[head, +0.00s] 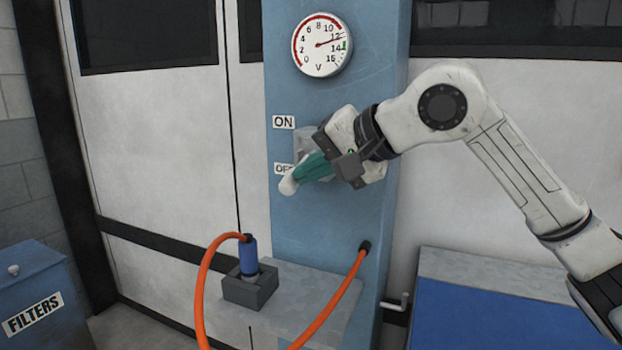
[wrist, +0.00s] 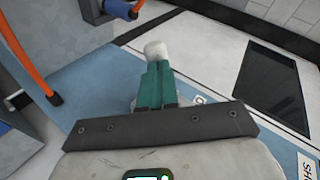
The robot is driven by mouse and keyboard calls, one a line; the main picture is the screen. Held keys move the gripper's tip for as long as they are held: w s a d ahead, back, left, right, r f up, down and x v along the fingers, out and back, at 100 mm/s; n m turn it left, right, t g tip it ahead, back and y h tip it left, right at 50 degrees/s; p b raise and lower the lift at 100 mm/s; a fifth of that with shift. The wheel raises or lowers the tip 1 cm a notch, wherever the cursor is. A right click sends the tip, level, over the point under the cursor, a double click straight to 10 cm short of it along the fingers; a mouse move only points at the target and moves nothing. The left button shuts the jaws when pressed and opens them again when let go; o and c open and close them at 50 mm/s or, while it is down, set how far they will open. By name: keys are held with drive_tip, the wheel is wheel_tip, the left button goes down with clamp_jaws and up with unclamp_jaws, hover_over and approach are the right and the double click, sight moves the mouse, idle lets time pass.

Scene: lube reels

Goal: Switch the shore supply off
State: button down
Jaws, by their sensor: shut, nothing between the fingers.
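The shore supply switch (head: 303,138) is a grey plate with a lever on the blue column, beside an ON label (head: 284,122) above and an OFF label (head: 282,169) below. The lever's white rounded end (head: 287,186) sits low, beside and just under the OFF label. It also shows in the wrist view (wrist: 155,50). My gripper (head: 313,168) is in front of the switch, its teal fingers (wrist: 155,83) shut and empty. The fingertips are right at the white end; I cannot tell whether they touch it. My gripper hides most of the lever and plate.
A round voltage gauge (head: 321,45) above has its needle just past 12. Below, a blue plug (head: 249,255) with an orange cable (head: 203,280) stands in a grey socket on a ledge (head: 300,300). A blue FILTERS bin (head: 35,290) stands at lower left.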

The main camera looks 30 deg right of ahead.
drive_tip(key=shift+r, duration=0.15)
drive_tip(key=shift+r+p, duration=0.35)
drive_tip(key=shift+r, duration=0.35)
